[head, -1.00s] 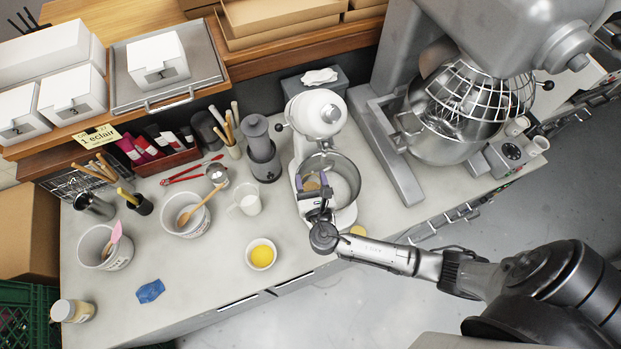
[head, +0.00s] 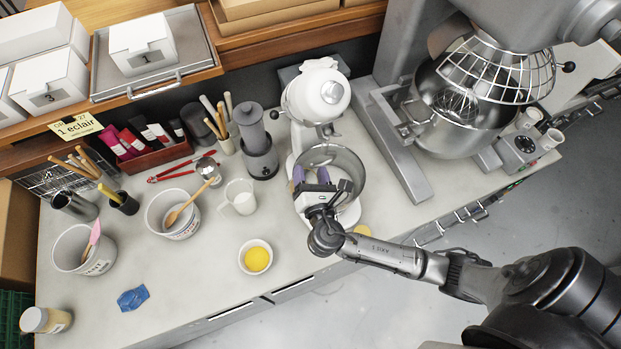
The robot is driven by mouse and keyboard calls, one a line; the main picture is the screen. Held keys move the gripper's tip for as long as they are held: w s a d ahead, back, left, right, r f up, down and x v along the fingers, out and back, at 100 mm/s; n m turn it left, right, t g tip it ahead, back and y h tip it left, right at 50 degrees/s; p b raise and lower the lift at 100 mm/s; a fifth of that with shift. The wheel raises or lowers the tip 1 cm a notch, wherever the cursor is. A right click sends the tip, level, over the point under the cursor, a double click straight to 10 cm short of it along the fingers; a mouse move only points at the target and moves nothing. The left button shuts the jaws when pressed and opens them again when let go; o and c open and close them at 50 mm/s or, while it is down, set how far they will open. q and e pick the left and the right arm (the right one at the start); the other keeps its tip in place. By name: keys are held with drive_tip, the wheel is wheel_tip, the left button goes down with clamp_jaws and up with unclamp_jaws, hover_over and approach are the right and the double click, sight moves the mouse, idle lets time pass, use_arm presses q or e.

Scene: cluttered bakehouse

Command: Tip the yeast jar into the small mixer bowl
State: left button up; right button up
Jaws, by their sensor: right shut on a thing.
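The small mixer bowl (head: 350,168) is a shiny steel bowl under the white stand mixer (head: 318,98). My right gripper (head: 310,174) reaches over the bowl's near left part, its purple-padded fingers pointing away from me. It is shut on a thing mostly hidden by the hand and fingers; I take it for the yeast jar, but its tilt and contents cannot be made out. Another jar (head: 46,319), with tan contents and a pale lid, stands at the bench's near left corner. My left gripper is out of view.
A bowl of yellow liquid (head: 256,257) and a white jug (head: 239,196) stand left of the mixer. A large steel mixer (head: 455,115) stands to the right. White tubs (head: 170,215) with utensils and a blue scrap (head: 133,298) are further left.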

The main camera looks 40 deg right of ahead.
drive_tip(key=shift+s+d+f+m+b, duration=0.1)
drive_tip(key=shift+f+m+b, duration=0.15)
drive_tip(key=shift+m+b, duration=1)
drive_tip(key=shift+d+f+m+b, duration=0.15)
drive_tip(key=shift+m+b, duration=0.4)
drive_tip(key=shift+b, duration=1.35)
drive_tip(key=f+m+b, duration=0.1)
drive_tip(key=m, duration=0.1)
drive_tip(key=f+m+b, duration=0.1)
drive_tip(key=m+b, duration=0.1)
drive_tip(key=shift+s+d, duration=0.15)
drive_tip(key=shift+s, duration=0.05)
drive_tip(key=f+m+b, duration=0.1)
drive_tip(key=m+b, duration=0.1)
drive_tip(key=f+m+b, duration=0.1)
drive_tip(key=m+b, duration=0.1)
drive_tip(key=shift+s+d+f, duration=0.15)
drive_tip(key=shift+d+f, duration=0.05)
drive_tip(key=shift+d, duration=0.2)
drive_tip(key=shift+d+f+m+b, duration=0.1)
drive_tip(key=shift+f+m+b, duration=0.15)
drive_tip(key=shift+m+b, duration=0.5)
drive_tip(key=shift+s, duration=0.1)
